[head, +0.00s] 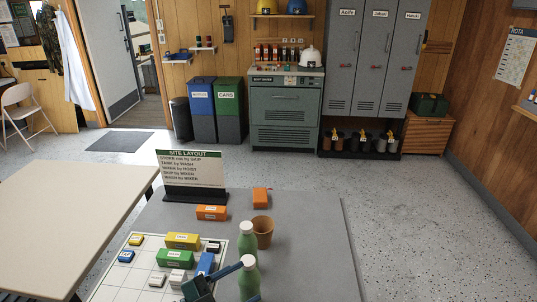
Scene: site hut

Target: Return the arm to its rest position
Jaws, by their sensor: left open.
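My left gripper (246,282) is at the bottom edge of the head view, low over the grey table (310,250). Its dark jaws are open and point right. The nearer green bottle (249,275) with a pale cap stands right at the jaws; I cannot tell whether they touch it. My right gripper is not in view.
A second green bottle (247,238), a brown cup (263,232), orange blocks (211,212) and a layout sign (194,170) stand beyond. A white grid board (140,278) with coloured blocks lies left. The table's right side is clear. A beige table (70,220) stands left.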

